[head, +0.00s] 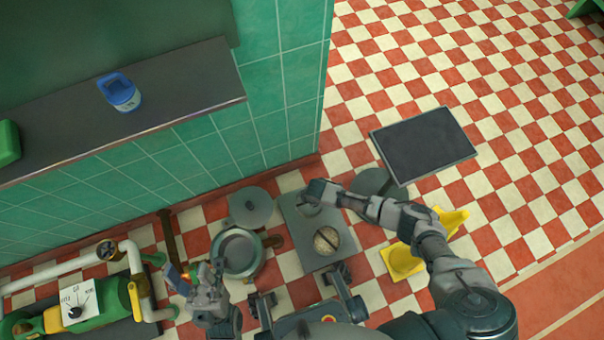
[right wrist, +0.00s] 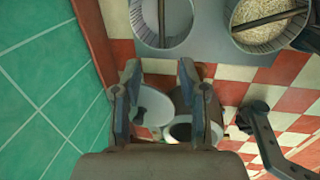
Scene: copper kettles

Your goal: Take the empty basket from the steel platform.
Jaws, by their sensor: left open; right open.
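The steel platform (head: 292,222) stands right of the centre bottom in the head view. The empty basket (head: 309,209) is at its far end, partly covered by my right gripper (head: 318,190). In the right wrist view the empty basket (right wrist: 146,32) shows at the top, with a bar across its mouth. My right gripper (right wrist: 158,72) is open, with its fingertips just short of the basket's near rim and nothing between them. A second basket (head: 327,240) with pale grains stands beside it; it also shows in the right wrist view (right wrist: 262,14). My left gripper (head: 205,274) is open and empty.
A pot (head: 238,252) and a round grey disc (head: 250,207) are left of the platform. The green tiled wall (head: 225,150) rises close behind. A dark panel (head: 423,145) and a yellow object (head: 404,262) are to the right.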

